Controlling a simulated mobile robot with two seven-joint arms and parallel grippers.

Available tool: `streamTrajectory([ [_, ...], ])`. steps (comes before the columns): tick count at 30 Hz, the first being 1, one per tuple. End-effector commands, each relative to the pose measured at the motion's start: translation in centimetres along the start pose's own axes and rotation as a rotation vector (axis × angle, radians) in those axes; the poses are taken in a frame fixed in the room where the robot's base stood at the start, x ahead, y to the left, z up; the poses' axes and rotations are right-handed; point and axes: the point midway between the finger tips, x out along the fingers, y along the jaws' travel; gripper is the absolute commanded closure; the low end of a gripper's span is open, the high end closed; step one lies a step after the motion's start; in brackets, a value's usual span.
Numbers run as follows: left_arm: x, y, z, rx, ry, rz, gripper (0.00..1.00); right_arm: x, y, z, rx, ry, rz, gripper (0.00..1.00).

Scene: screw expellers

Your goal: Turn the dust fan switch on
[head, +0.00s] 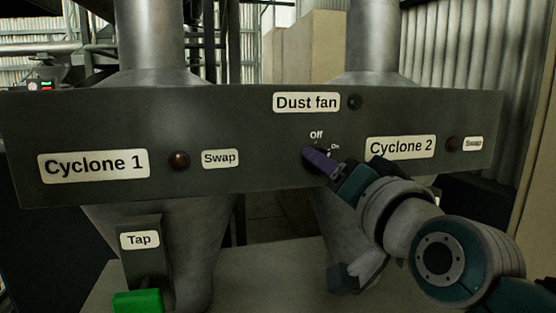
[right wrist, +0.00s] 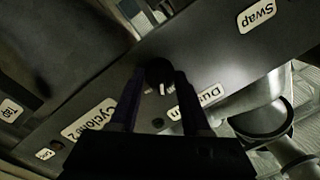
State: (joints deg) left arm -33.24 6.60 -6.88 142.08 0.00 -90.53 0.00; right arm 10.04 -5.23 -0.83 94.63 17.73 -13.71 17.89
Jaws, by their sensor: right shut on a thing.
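The dust fan switch is a dark round knob (right wrist: 159,72) on the grey panel, below the "Dust fan" label (head: 306,102). "Off" (head: 316,135) is printed above it and a small "On" (head: 335,147) to its upper right. My right gripper (head: 316,158) is at the switch, its purple fingers covering most of the knob in the head view. In the right wrist view, the fingers (right wrist: 158,82) are closed around the knob from both sides. I cannot tell which way the knob points. The round lamp (head: 354,102) beside the label looks dark. My left gripper is not in view.
The panel (head: 260,188) also carries the "Cyclone 1" (head: 93,165) and "Cyclone 2" (head: 401,148) labels, each with a dark reddish button. Grey cyclone cones stand behind and below. A "Tap" plate (head: 139,240) and green block (head: 138,302) are at lower left.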

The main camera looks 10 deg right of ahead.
Motion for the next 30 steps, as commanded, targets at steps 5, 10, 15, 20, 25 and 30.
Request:
streamTrajectory([
  [5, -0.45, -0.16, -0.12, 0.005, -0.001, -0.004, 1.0, 0.01, -0.06, 0.0, 0.165, 0.012, -0.001, 1.0],
  [10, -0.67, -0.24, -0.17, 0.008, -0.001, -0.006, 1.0, 0.01, -0.07, 0.06, 0.305, 0.021, -0.003, 1.0],
  [15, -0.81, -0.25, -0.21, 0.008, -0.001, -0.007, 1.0, 0.02, -0.09, 0.1, 0.419, 0.03, -0.005, 1.0],
  [20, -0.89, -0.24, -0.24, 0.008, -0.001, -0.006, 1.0, 0.02, -0.09, 0.1, 0.493, 0.036, -0.006, 1.0],
  [25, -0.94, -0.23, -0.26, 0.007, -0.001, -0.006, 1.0, 0.02, -0.08, 0.1, 0.54, 0.04, -0.007, 1.0],
  [30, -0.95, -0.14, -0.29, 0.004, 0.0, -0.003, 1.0, 0.02, -0.07, 0.11, 0.558, 0.041, -0.007, 1.0],
])
